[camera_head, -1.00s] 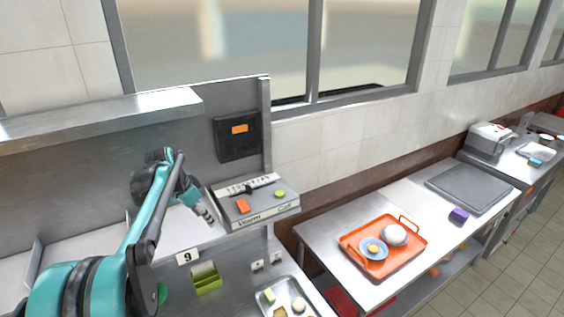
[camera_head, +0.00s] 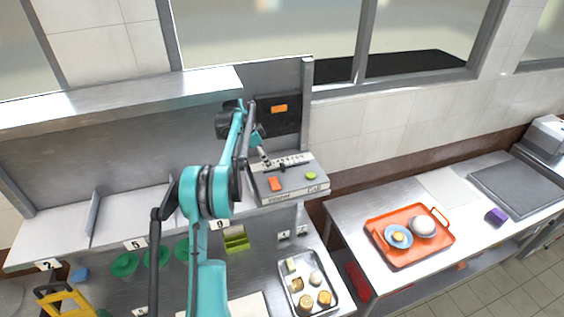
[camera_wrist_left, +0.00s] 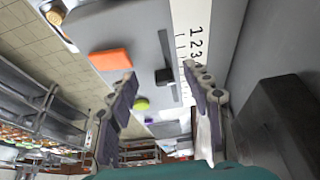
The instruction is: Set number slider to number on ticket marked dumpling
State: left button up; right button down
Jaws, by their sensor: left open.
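The grey control box (camera_head: 292,184) has a white number strip (camera_head: 290,161), an orange button (camera_head: 275,184) and a green button (camera_head: 311,175). In the left wrist view the number strip (camera_wrist_left: 190,35) shows 1, 2, 3, with higher numbers hidden behind a finger. A small dark slider knob (camera_wrist_left: 164,75) sits beside the strip, between the fingers in that view. My left gripper (camera_head: 264,157) is open and empty at the left end of the strip; its two fingers also show in the wrist view (camera_wrist_left: 163,88). I cannot make out a ticket marked dumpling. My right gripper is not in view.
A dark panel with an orange display (camera_head: 280,108) hangs behind the box. A metal tray of food (camera_head: 284,268) lies below. An orange tray (camera_head: 393,261) is on the right table.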

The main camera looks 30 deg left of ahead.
aim_at(282, 165)
pick_arm(q)
jog(key=w+d, duration=0.2)
jog(key=w, duration=0.1)
jog(key=shift+w+d+r+p, duration=0.1)
jog(key=shift+d+r+p, duration=0.05)
jog(key=shift+d+p, duration=0.25)
jog(key=x, duration=0.4)
jog(key=shift+p, duration=0.35)
jog(key=shift+w+d+f, duration=0.1)
jog(key=shift+w+f, duration=0.05)
jog(key=shift+f, duration=0.45)
